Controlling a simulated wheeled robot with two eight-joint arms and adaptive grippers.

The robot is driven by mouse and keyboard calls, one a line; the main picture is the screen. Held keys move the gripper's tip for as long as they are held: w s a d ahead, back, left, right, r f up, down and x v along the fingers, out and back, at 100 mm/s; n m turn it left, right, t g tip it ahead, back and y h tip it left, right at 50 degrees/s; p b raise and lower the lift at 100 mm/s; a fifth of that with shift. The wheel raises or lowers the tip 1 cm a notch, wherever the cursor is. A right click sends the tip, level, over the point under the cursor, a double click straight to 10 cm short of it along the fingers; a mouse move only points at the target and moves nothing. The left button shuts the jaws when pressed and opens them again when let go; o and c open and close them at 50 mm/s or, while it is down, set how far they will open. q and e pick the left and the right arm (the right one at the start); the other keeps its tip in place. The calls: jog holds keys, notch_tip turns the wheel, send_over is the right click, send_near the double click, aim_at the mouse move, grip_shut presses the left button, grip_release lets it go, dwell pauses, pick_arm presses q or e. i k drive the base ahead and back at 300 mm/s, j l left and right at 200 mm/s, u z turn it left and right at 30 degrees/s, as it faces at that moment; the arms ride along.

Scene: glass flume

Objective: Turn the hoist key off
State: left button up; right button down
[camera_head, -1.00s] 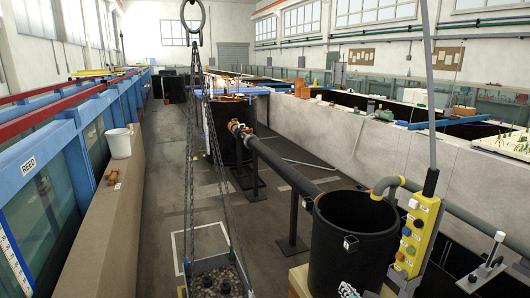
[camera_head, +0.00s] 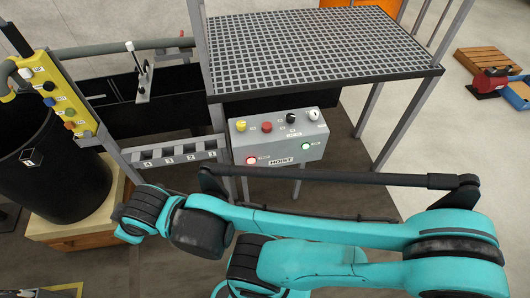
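The grey hoist control box (camera_head: 279,150), labelled HOIST, is mounted below the front edge of a grating platform. Its sloped top carries a yellow knob (camera_head: 241,126), a red button (camera_head: 267,127), a black knob (camera_head: 291,118) and a silver, key-like switch (camera_head: 313,115) at the right end. The small labels are too small to read, so the key's setting cannot be told. The front has a red lamp (camera_head: 250,161) and a green lamp (camera_head: 306,147). My teal arm crosses below the box from the right. I see neither gripper's fingers.
The grating platform (camera_head: 320,50) overhangs behind the box on grey legs. A yellow pendant (camera_head: 62,96) with several buttons hangs at the left by a black barrel (camera_head: 45,170). A grey numbered rack (camera_head: 175,153) is left of the box.

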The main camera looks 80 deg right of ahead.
aim_at(241, 125)
jog(key=k+j+z, duration=0.1)
jog(key=z, duration=2.55)
